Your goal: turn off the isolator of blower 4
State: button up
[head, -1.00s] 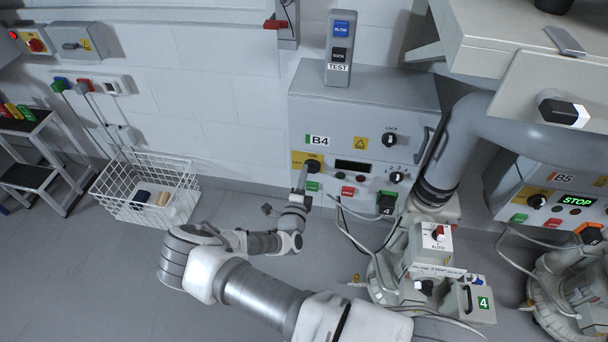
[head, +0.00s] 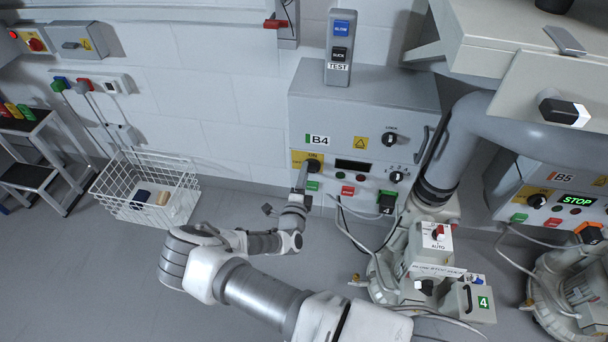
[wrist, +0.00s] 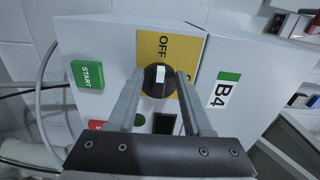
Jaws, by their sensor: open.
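The isolator of blower 4 is a black rotary knob (wrist: 158,86) with a white mark, on a yellow plate (wrist: 160,48) lettered OFF. In the head view the yellow plate (head: 298,157) is on the lower left of the grey B4 panel (head: 350,115), with ON lettered at its top. My gripper (wrist: 160,82) is open, with one finger on each side of the knob. I cannot tell whether the fingers touch it.
A green START button (wrist: 88,75) is beside the plate, with a red button (head: 348,190) near it. A separate LOCK knob (head: 390,139) is higher on the panel. Cables and blower 4's machine (head: 430,255) stand at the lower right. A wire basket (head: 120,205) is at the left.

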jog(key=s+a+p, duration=0.2)
jog(key=s+a, duration=0.1)
jog(key=s, duration=1.4)
jog(key=shift+a, duration=0.15)
jog(key=s+d+r+m+g+h, duration=0.1)
jog(key=d+r+m+g+h, duration=0.1)
jog(key=d+r+m+g, duration=0.55)
jog(key=s+d+r+m+g+h, duration=0.25)
jog(key=r+m, duration=0.65)
jog(key=m, duration=0.5)
jog(key=s+d+r+m+g+h, duration=0.1)
jog(key=d+r+m+g+h, duration=0.1)
jog(key=d+r+m+g, duration=0.55)
jog(key=s+r+m+t+y, duration=0.3)
jog(key=s+r+m+y, duration=0.2)
jog(key=r+m, duration=0.5)
jog(key=s+r+m+t+y, duration=0.2)
jog(key=s+r+m+y, duration=0.5)
jog(key=m, duration=0.6)
notch_tip(320, 180, up, 13)
jog(key=w+h+p, duration=0.1)
jog(key=h+p, duration=0.1)
jog(key=p, duration=1)
jog(key=shift+a+r, duration=0.15)
jog(key=shift+a, duration=0.1)
